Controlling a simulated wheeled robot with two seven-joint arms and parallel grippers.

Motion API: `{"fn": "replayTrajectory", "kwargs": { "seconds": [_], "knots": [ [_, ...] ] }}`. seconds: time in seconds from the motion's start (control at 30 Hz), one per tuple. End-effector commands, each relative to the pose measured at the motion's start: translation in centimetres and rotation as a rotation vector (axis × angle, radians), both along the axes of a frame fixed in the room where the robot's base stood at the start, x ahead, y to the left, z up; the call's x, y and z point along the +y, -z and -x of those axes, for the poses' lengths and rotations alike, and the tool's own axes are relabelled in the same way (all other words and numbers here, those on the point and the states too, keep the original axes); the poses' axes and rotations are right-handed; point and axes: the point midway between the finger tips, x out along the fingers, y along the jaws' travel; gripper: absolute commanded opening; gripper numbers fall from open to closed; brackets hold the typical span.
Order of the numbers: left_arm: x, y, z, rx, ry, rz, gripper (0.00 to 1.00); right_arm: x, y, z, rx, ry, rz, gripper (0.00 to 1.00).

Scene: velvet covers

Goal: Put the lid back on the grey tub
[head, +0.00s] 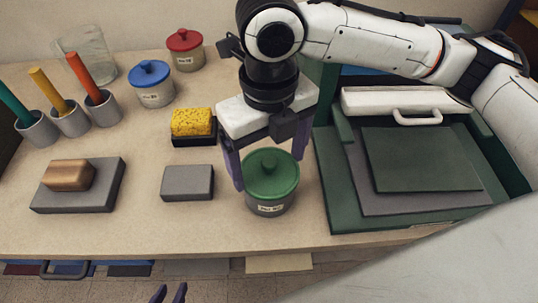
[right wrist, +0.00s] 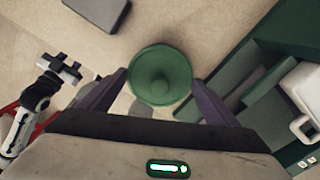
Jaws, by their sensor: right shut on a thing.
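The grey tub (head: 268,207), with a pale label on its front, stands near the table's front edge. The round green lid (head: 271,172) with a knob is at its mouth and looks level. Whether it is fully seated I cannot tell. My right gripper (head: 268,163) points down with its purple fingers on either side of the lid, shut on it. The lid (right wrist: 160,75) also shows between the fingers in the right wrist view and hides the tub. My left gripper (head: 169,294) shows only its fingertips at the bottom edge, apart and empty.
A dark green tray (head: 335,195) with flat panels lies close on the right. A grey block (head: 188,183) and a yellow sponge (head: 192,122) on a dark holder are to the left. Blue-lidded (head: 150,73) and red-lidded (head: 185,40) tubs stand behind.

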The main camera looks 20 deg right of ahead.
Motion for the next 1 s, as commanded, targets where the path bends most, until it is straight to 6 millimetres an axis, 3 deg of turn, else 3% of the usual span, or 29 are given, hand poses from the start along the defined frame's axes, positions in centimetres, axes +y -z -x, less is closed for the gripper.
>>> {"fn": "replayTrajectory", "kwargs": {
  "seconds": [0.4, 0.43, 0.5, 1.0],
  "knots": [
    [-0.04, -0.05, -0.01, 0.000, 0.001, 0.001, 0.31, -0.01, 0.02, 0.00, 0.000, 0.000, 0.000, 0.63],
    [-0.04, -0.05, -0.01, 0.000, 0.001, 0.001, 0.31, -0.01, 0.02, 0.00, 0.000, 0.000, 0.000, 0.89],
    [-0.04, -0.06, -0.01, 0.000, 0.001, 0.000, 0.31, -0.01, 0.01, 0.00, 0.000, 0.000, 0.000, 1.00],
    [-0.06, -0.61, -0.04, -0.001, 0.001, 0.000, 0.31, 0.00, -0.44, 0.00, 0.000, 0.000, 0.000, 1.00]
  ]
}}
